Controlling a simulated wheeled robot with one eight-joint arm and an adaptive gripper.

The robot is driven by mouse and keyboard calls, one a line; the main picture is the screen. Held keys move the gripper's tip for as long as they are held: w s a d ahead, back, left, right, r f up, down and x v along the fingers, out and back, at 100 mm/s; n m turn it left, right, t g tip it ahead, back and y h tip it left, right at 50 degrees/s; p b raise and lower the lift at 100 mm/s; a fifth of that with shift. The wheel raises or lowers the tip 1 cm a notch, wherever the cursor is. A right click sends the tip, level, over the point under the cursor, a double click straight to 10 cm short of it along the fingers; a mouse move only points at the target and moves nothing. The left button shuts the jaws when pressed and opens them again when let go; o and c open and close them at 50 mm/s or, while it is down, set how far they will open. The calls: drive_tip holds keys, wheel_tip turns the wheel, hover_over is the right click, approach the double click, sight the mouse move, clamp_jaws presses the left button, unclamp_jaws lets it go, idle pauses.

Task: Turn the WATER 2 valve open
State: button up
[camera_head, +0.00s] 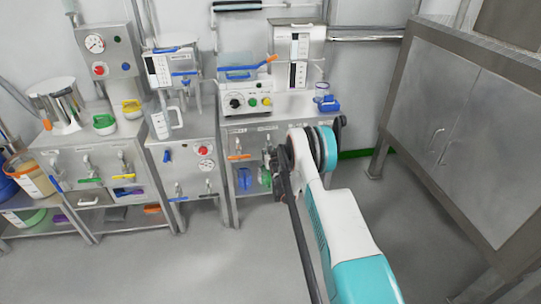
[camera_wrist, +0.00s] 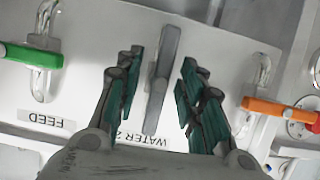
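The WATER 2 valve has a long grey lever handle (camera_wrist: 161,80), seen in the wrist view, running nearly upright in the picture on a pale panel. Its label (camera_wrist: 146,139) reads upside down just below it. My gripper (camera_wrist: 160,75) is open, with one dark green-padded finger on each side of the lever. Gaps show between the pads and the lever, so it is not clamped. In the head view my gripper (camera_head: 274,168) reaches the front of the middle-right steel unit, and my arm hides this valve.
In the wrist view, a green-handled valve (camera_wrist: 30,55) labelled FEED is at left and an orange-handled valve (camera_wrist: 280,110) at right. A steel cabinet (camera_head: 455,120) stands at right in the head view. Open grey floor (camera_head: 170,268) lies in front.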

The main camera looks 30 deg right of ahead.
drive_tip(key=shift+s, duration=0.1)
drive_tip(key=v, duration=1.2)
drive_tip(key=shift+a+f, duration=0.1)
drive_tip(key=s+a+r+g+y, duration=0.1)
drive_tip(key=a+r, duration=0.2)
drive_tip(key=r, duration=0.6)
drive_tip(key=s+a+r, duration=0.1)
drive_tip(key=a+r, duration=0.3)
drive_tip(key=r, duration=0.4)
drive_tip(key=s+a+r+n+g+y, duration=0.1)
drive_tip(key=s+a+r, duration=0.2)
drive_tip(key=s+r, duration=0.25)
drive_tip(key=s+a+r+g, duration=0.1)
drive_tip(key=s+a+r, duration=0.35)
drive_tip(key=r, duration=0.25)
drive_tip(key=s+a+r+g, duration=0.1)
drive_tip(key=s+a, duration=0.2)
drive_tip(key=s, duration=0.8)
drive_tip(key=s+a+r+n+g+y, duration=0.1)
drive_tip(key=s+a, duration=0.2)
drive_tip(key=s, duration=0.8)
drive_tip(key=s+a+r+n, duration=0.1)
drive_tip(key=s+a, duration=0.2)
drive_tip(key=s, duration=0.8)
drive_tip(key=shift+g+y, duration=0.3)
drive_tip(key=shift+g, duration=0.1)
